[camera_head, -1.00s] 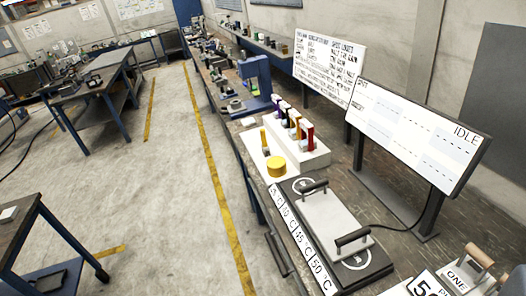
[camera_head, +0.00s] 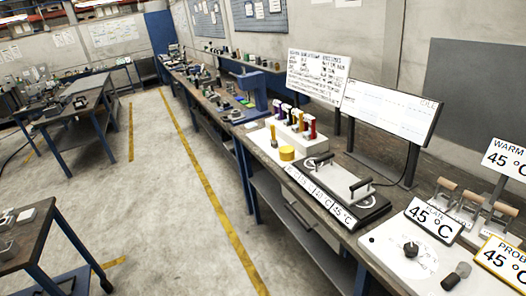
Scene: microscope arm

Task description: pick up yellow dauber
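A slim yellow-orange dauber (camera_head: 272,133) stands upright on the white mat (camera_head: 262,140), left of the white rack (camera_head: 318,143). A short round yellow pot (camera_head: 287,153) sits in front of it. The rack holds several upright daubers, including a purple one (camera_head: 284,109), a yellow-orange one (camera_head: 301,121) and a red one (camera_head: 312,127). Their lower ends are hidden in the rack. My gripper is not in view.
A hot plate with two handles (camera_head: 340,183) is in front of the rack. A blue microscope (camera_head: 253,84) stands behind it. A screen on a stand (camera_head: 390,110) and a sign board (camera_head: 318,77) are to the right.

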